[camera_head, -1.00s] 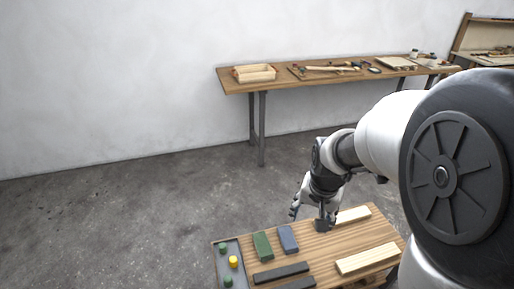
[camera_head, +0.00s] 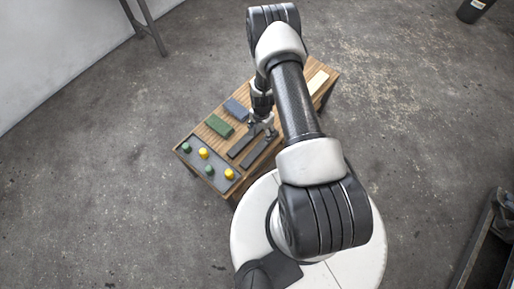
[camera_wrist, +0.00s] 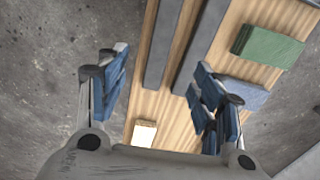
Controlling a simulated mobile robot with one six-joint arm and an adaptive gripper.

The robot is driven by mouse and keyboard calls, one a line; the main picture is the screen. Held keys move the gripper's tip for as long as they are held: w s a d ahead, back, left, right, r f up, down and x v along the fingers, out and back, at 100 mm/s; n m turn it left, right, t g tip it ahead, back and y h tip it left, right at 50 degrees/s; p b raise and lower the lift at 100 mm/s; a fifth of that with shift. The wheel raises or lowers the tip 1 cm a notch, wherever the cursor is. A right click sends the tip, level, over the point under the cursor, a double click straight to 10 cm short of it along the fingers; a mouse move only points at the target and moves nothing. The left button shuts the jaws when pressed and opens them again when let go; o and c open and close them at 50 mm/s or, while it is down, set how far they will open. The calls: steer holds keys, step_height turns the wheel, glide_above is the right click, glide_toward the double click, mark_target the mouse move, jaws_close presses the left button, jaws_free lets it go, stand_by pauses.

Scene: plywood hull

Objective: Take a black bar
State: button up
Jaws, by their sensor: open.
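Two black bars lie side by side on the small wooden table (camera_head: 211,118), one nearer the blue and green blocks (camera_head: 243,140) and one nearer my base (camera_head: 259,154). The wrist view shows them as long dark grey strips, one at left (camera_wrist: 163,40) and one at right (camera_wrist: 203,40). My gripper (camera_head: 263,126) is over the table near the ends of these bars. In the wrist view its blue-padded fingers (camera_wrist: 162,92) are spread wide with nothing held. The left bar's end shows between them; the right bar's end is close to the right finger. Height above the bars is unclear.
A green block (camera_head: 219,125) and a blue block (camera_head: 236,109) lie beside the bars. A grey tray (camera_head: 196,164) holds several green and yellow pieces. A pale wood bar (camera_head: 317,82) lies at the table's far end. Concrete floor surrounds the table.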

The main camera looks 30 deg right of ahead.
steer(key=b, duration=0.4)
glide_above(260, 147)
steer(key=f, duration=1)
steer(key=shift+s+f, duration=0.25)
steer(key=shift+s, duration=0.05)
steer(key=f+b, duration=0.1)
steer(key=f, duration=0.1)
steer(key=f+b, duration=0.1)
steer(key=f, duration=0.1)
steer(key=f+b, duration=0.1)
steer(key=f, duration=0.1)
steer(key=shift+w+a+f, duration=0.1)
steer(key=shift+w+f, duration=0.1)
steer(key=shift+w, duration=0.05)
steer(key=shift+r, duration=0.1)
steer(key=shift+c, duration=0.3)
steer(key=c, duration=1.4)
steer(key=shift+r, duration=0.1)
